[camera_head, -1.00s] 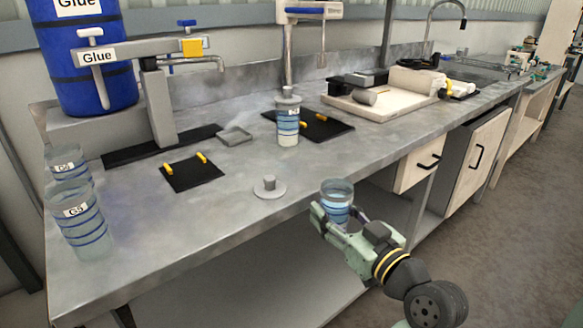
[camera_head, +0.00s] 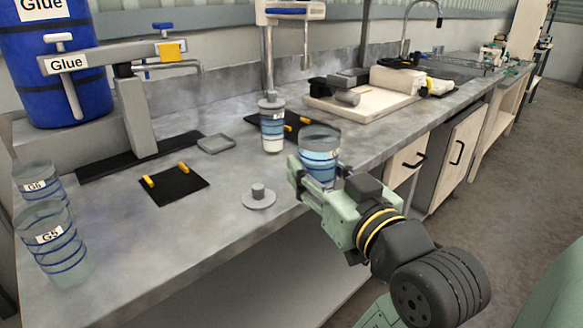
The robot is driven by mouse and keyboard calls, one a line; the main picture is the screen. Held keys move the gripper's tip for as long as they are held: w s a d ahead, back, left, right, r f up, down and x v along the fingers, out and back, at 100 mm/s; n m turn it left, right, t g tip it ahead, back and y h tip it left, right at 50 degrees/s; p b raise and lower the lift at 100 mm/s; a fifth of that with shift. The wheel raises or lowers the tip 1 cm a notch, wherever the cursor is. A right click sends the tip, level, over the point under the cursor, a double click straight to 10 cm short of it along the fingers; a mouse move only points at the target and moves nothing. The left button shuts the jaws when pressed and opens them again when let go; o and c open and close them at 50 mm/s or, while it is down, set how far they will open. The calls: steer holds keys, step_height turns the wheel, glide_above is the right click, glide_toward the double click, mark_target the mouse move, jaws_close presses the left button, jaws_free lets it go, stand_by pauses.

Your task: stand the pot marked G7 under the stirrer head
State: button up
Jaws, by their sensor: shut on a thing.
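My gripper (camera_head: 318,180) is shut on a clear, open-topped pot with blue bands (camera_head: 320,148). The pot is upright at the bench's front edge, with pale contents; its label is mostly hidden, so I cannot read its mark. The stirrer head (camera_head: 290,10) is on a post at the back, with its shaft (camera_head: 306,45) hanging down. Below it lies a black mat with yellow stops (camera_head: 300,122), partly hidden behind the held pot and a lidded, banded pot (camera_head: 272,128). That lidded pot stands at the mat's left side; its label is too small to read.
Pots G6 (camera_head: 37,180) and G5 (camera_head: 52,245) stand at the left end. A grey lid with a knob (camera_head: 258,198) lies near the front edge. A second black mat (camera_head: 174,188) lies below the glue tap (camera_head: 170,66). A pale tray (camera_head: 375,113) is right of the stirrer.

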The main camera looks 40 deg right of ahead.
steer(key=x, duration=0.4)
steer(key=d+p+x, duration=0.1)
steer(key=x, duration=0.4)
steer(key=d+f+x, duration=0.1)
steer(key=x, duration=0.3)
steer(key=shift+d+f+p, duration=0.1)
steer(key=shift+p, duration=0.3)
steer(key=shift+w+d+f+p, duration=0.2)
steer(key=shift+w+f, duration=0.1)
steer(key=shift+f, duration=0.3)
steer(key=shift+w+d+f+p, duration=0.15)
steer(key=shift+w+f, duration=0.15)
steer(key=shift+f, duration=0.25)
steer(key=shift+a+f, duration=0.1)
steer(key=shift+f, duration=0.4)
steer(key=shift+f, duration=0.15)
steer(key=o, duration=1.2)
